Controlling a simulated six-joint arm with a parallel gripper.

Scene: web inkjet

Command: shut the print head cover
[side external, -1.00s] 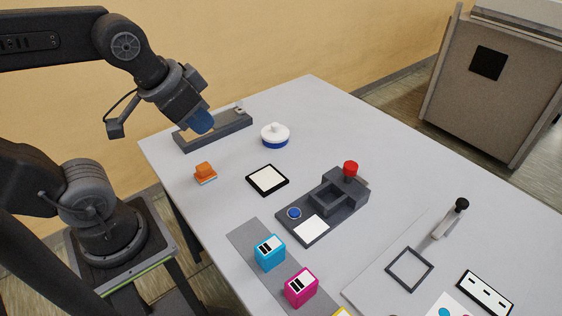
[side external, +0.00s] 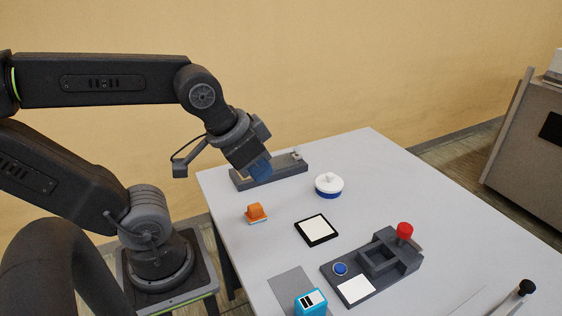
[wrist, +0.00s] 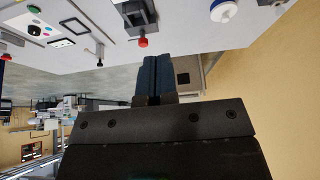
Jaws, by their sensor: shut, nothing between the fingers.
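The dark grey print unit (side external: 375,268) sits mid-table in the side view, with a square opening, a blue button (side external: 340,268), a white plate and a red knob (side external: 404,230) at its right end. I cannot tell which part is the print head cover. The red knob also shows in the wrist view (wrist: 142,42). My gripper (side external: 259,170) is shut and empty, its blue fingers in front of the long dark tray (side external: 293,172) at the table's back left, well away from the print unit. In the wrist view the shut fingers (wrist: 152,62) sit in the centre.
A white and blue round pot (side external: 328,186), an orange block (side external: 256,213) and a black-framed white pad (side external: 317,230) stand between my gripper and the print unit. A cyan cartridge (side external: 310,302) is at the front. The back right of the table is clear.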

